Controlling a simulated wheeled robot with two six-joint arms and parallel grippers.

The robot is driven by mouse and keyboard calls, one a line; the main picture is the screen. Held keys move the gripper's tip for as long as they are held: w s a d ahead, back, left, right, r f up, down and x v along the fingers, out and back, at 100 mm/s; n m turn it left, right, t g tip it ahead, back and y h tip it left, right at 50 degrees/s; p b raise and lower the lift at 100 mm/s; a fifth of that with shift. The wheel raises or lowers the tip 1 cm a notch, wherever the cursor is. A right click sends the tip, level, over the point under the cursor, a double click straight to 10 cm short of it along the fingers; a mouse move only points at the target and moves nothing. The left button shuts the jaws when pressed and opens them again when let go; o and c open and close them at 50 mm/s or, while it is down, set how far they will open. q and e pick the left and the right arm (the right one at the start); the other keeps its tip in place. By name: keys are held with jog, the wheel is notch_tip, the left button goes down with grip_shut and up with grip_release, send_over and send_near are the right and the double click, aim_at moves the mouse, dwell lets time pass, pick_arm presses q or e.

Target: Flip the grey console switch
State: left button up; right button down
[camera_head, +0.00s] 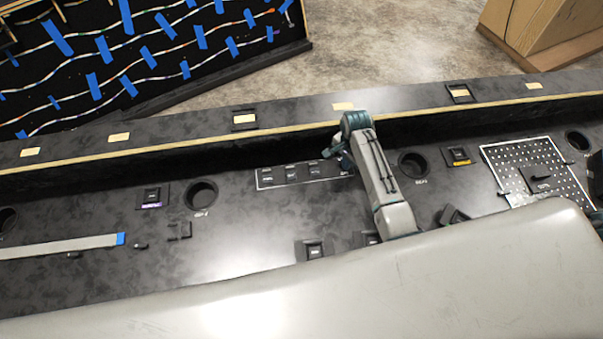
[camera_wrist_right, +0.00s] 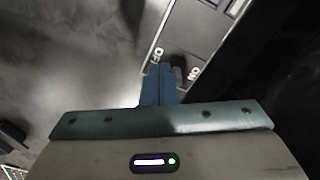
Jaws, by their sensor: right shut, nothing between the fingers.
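A white-outlined switch panel (camera_head: 275,177) lies on the black console, with several dark square buttons in a row. In the right wrist view its end (camera_wrist_right: 186,45) carries the labels OFF and ON. A small grey nub, seemingly the grey switch (camera_wrist_right: 178,73), shows between these labels. My right gripper (camera_head: 333,153) is over the panel's right end in the head view and hides the switch there. In the right wrist view its blue fingers (camera_wrist_right: 160,70) are shut and empty, beside the nub on the OFF side. I cannot tell whether they touch it. My left gripper is not in view.
Round holes (camera_head: 201,194) and (camera_head: 412,165) lie on either side of the panel. A raised ledge (camera_head: 200,151) runs behind it. A perforated plate (camera_head: 540,170) is at the right. A grey strip with a blue end (camera_head: 60,247) lies at the left.

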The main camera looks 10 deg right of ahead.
jog(key=shift+w, duration=0.3)
jog(key=r+p, duration=0.2)
jog(key=shift+s+r+p, duration=0.2)
jog(key=shift+r+p, duration=0.1)
jog(key=shift+r, duration=0.2)
jog(key=shift+s+r, duration=0.15)
jog(key=shift+r, duration=0.9)
jog(key=shift+s+r, duration=0.15)
jog(key=shift+r, duration=0.85)
